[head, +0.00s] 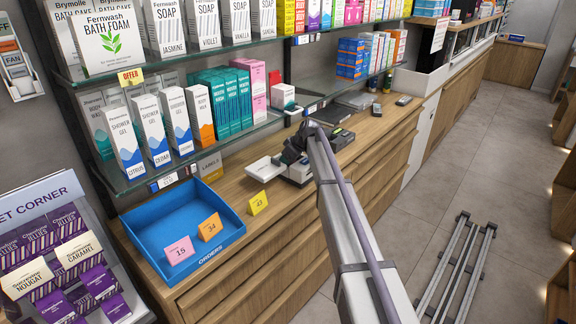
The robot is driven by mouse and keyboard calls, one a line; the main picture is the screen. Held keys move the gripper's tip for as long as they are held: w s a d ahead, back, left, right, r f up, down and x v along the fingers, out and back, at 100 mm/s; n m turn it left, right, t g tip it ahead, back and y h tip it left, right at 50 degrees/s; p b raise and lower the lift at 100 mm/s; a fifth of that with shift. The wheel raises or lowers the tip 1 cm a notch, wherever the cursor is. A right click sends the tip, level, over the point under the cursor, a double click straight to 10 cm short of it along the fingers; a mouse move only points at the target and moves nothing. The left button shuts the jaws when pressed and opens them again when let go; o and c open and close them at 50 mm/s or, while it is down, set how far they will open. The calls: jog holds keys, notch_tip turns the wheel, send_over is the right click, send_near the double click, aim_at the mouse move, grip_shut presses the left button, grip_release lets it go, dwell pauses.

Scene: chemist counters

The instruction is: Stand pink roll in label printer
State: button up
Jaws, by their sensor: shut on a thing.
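The label printer (298,176) is a small white and grey machine on the wooden counter, in the middle of the head view. A white flap or tray-like part (265,169) sticks out at its left; I cannot tell whether it is an open lid. My gripper (291,156) is dark and points down just above or at the printer. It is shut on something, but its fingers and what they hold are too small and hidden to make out. I cannot pick out the pink roll anywhere in view.
A blue tray (140,222) with pink and orange number cards stands left on the counter. A yellow card (258,203) stands between it and the printer. A labels box (209,166) is behind. Glass shelves (215,135) with boxes overhang the counter's back.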

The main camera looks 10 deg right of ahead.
jog(key=shift+f+b, duration=0.3)
jog(key=shift+b, duration=0.1)
jog(key=o, duration=0.7)
jog(key=shift+r, duration=0.1)
